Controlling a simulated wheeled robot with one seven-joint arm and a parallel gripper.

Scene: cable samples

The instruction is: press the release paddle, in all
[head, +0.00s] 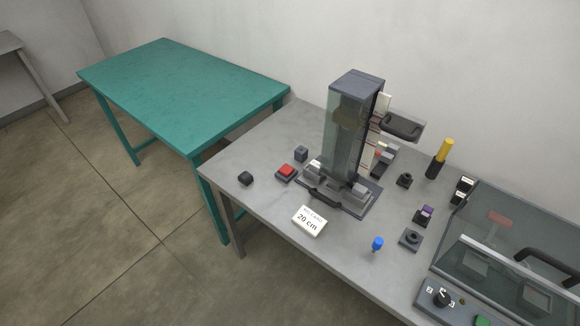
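A tall test tower (345,130) with clear walls and a dark cap stands on the grey table. A red press pad on a dark base (286,171) sits just left of the tower's foot; it looks like the release paddle, but no label on it is readable. The pad appears raised and nothing touches it. A dark rounded handle-like part (402,124) sticks out at the tower's right side. At the tower's foot is a grey clamp-like fixture (335,190) with a black front bar. My gripper is not in view.
A white card reading "20 cm" (309,221) lies in front of the tower. A clear-lidded box (510,255) fills the right end. The teal table (180,90) is bare.

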